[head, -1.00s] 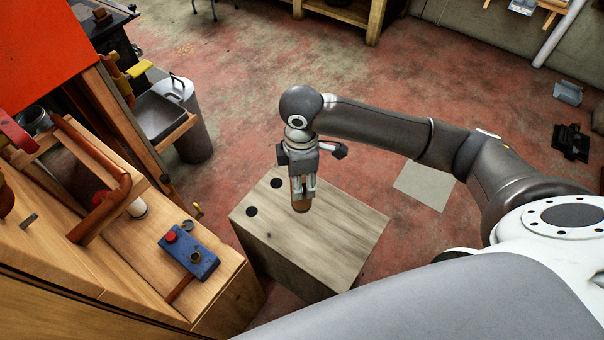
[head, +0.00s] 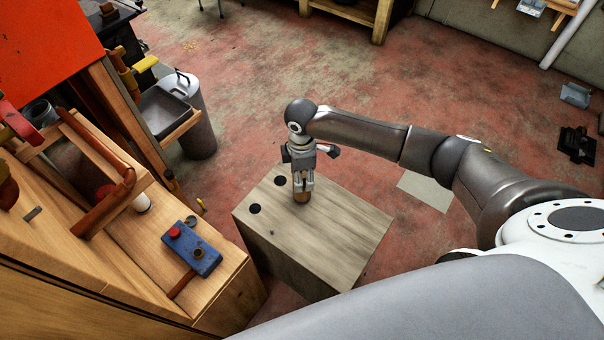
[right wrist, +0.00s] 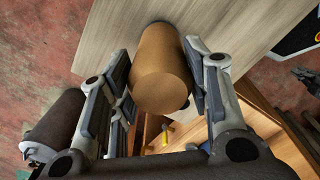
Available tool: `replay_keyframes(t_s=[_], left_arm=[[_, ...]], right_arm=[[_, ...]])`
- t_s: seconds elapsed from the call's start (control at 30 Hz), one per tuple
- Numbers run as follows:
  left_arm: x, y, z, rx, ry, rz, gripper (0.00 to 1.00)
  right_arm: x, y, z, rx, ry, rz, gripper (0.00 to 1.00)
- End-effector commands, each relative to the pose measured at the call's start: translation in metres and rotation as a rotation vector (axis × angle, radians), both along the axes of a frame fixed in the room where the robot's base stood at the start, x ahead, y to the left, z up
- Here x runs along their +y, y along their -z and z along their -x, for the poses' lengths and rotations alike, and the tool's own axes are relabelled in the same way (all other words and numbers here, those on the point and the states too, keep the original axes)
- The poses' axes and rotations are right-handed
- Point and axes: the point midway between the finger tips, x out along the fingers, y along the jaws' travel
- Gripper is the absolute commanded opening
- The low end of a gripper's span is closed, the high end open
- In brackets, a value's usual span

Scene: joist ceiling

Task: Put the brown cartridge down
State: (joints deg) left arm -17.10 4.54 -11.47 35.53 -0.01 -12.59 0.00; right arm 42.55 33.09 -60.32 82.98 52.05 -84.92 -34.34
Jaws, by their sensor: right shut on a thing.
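The brown cartridge (right wrist: 162,75) is a cylinder between the two fingers of my right gripper (right wrist: 163,85) in the right wrist view. The gripper is shut on it. In the head view my right gripper (head: 302,180) points down over the wooden box (head: 330,240), with the lower end of the cartridge (head: 301,197) showing below the fingers. The cartridge is upright at the box top; whether it touches the surface I cannot tell. My left gripper is not in view.
Two dark round holes (head: 255,209) mark the box top's left side. A wooden workbench (head: 130,240) with a blue switch box (head: 191,248) stands at the left. A grey bin (head: 195,120) stands behind. The box top's right part is clear.

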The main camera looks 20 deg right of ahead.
Motion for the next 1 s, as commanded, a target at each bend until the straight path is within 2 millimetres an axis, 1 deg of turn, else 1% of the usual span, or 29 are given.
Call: replay_keyframes(t_s=[0.23, 0.27, 0.4, 0.77, 0.87, 1.0], left_arm=[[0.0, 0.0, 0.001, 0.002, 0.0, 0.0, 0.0], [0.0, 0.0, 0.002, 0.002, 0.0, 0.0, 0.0], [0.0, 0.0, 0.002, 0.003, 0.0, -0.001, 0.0], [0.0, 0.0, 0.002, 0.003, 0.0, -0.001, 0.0], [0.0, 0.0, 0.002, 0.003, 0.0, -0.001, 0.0], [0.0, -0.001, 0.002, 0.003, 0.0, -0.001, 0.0]], right_arm=[[0.0, 0.002, 0.0, 0.0, 0.0, -0.001, 0.14], [0.0, 0.002, 0.0, 0.0, 0.0, -0.001, 0.47], [0.0, 0.002, 0.0, -0.001, 0.0, -0.001, 0.65], [0.0, 0.0, -0.001, -0.001, 0.001, -0.001, 0.66], [0.0, -0.009, -0.001, -0.004, 0.001, -0.002, 0.66], [0.0, -0.035, -0.001, -0.005, -0.001, -0.002, 0.66]])
